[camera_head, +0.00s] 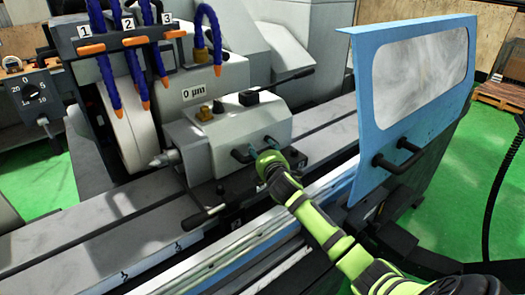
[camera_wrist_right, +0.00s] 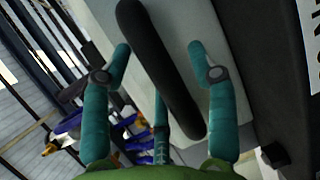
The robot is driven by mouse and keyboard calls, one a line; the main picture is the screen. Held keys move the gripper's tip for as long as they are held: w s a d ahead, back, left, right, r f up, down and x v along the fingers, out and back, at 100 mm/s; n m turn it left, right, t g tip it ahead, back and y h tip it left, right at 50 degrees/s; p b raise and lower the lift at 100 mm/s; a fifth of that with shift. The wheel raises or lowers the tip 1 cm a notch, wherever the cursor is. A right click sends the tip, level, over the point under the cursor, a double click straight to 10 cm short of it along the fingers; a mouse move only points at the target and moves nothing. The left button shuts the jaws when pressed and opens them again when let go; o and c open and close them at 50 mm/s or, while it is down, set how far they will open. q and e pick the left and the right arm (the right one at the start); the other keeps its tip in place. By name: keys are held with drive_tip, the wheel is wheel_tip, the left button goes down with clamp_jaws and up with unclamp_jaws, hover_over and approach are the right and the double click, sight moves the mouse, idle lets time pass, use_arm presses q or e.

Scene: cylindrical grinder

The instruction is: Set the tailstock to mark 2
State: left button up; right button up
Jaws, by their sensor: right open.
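The tailstock (camera_head: 225,135) is a light grey block on the machine's slideway, its pointed centre (camera_head: 163,158) facing left. A black bar handle (camera_head: 242,154) is on its front face. My right gripper (camera_head: 258,147) is at this handle, partly hidden by its own wrist. In the right wrist view, the teal fingers of the right gripper (camera_wrist_right: 158,48) are open, one on each side of the black bar (camera_wrist_right: 160,70), with gaps visible. Small dark marks (camera_head: 179,246) show on the bed's front edge, too small to read. My left gripper is not in view.
Coolant nozzles (camera_head: 160,65) with plates 1, 2 and 3 hang left of the tailstock. A black lever (camera_head: 205,216) sticks out below it. A blue door (camera_head: 410,110) with a window stands at right. The slideway (camera_head: 330,125) right of the tailstock is clear.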

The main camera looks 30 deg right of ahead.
sight(234, 157)
clamp_jaws()
drive_tip(key=shift+a+f, duration=0.2)
drive_tip(key=shift+a, duration=0.85)
drive_tip(key=shift+a+f, duration=0.15)
drive_tip(key=shift+a, duration=0.15)
drive_tip(key=a, duration=0.4)
drive_tip(key=s+a, duration=0.1)
drive_tip(key=a, duration=0.2)
drive_tip(key=shift+r+p, duration=0.2)
drive_tip(key=shift+p, duration=0.2)
drive_tip(key=shift+a+r, duration=0.2)
drive_tip(key=shift+a, duration=0.05)
drive_tip(key=shift+d, duration=0.15)
unclamp_jaws()
drive_tip(key=shift+d, duration=0.2)
drive_tip(key=shift+w+d+f, duration=0.15)
drive_tip(key=shift+w+d, duration=0.05)
drive_tip(key=shift+d, duration=0.25)
drive_tip(key=shift+s+a, duration=0.25)
drive_tip(key=shift+a, duration=0.05)
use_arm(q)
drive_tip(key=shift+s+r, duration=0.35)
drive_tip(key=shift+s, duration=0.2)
use_arm(e)
drive_tip(key=v, duration=1.1)
drive_tip(key=shift+s, duration=0.25)
